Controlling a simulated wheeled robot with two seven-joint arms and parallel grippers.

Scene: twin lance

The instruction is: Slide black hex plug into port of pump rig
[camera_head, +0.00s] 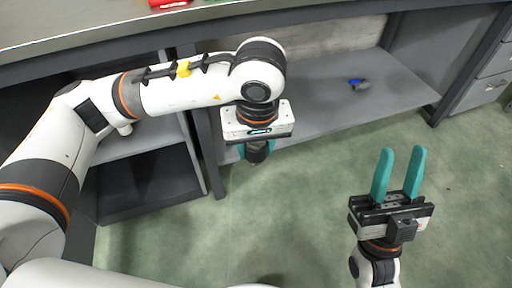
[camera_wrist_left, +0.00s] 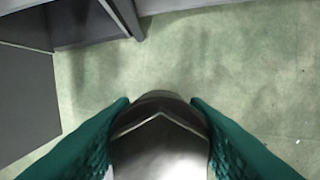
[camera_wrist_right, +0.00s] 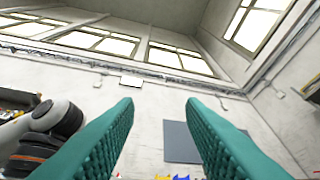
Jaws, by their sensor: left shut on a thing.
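My left gripper (camera_head: 257,150) points down in front of the workbench, above the floor. It is shut on a dark piece, which appears to be the black hex plug (camera_head: 257,157); only its lower part shows below the jaws. In the left wrist view the plug (camera_wrist_left: 160,145) looks grey and shiny, with an angular edge, between the green fingers. My right gripper (camera_head: 398,174) is open and empty at the right, its green fingers pointing up. The right wrist view also shows its fingers apart with nothing between. I cannot make out the pump rig or its port in any view.
The workbench top (camera_head: 100,25) runs along the back, with a red item (camera_head: 168,3) at its edge. A lower shelf (camera_head: 320,100) holds a small blue and dark object (camera_head: 359,85). Drawers (camera_head: 490,75) stand at the right. The green floor (camera_head: 300,220) is clear.

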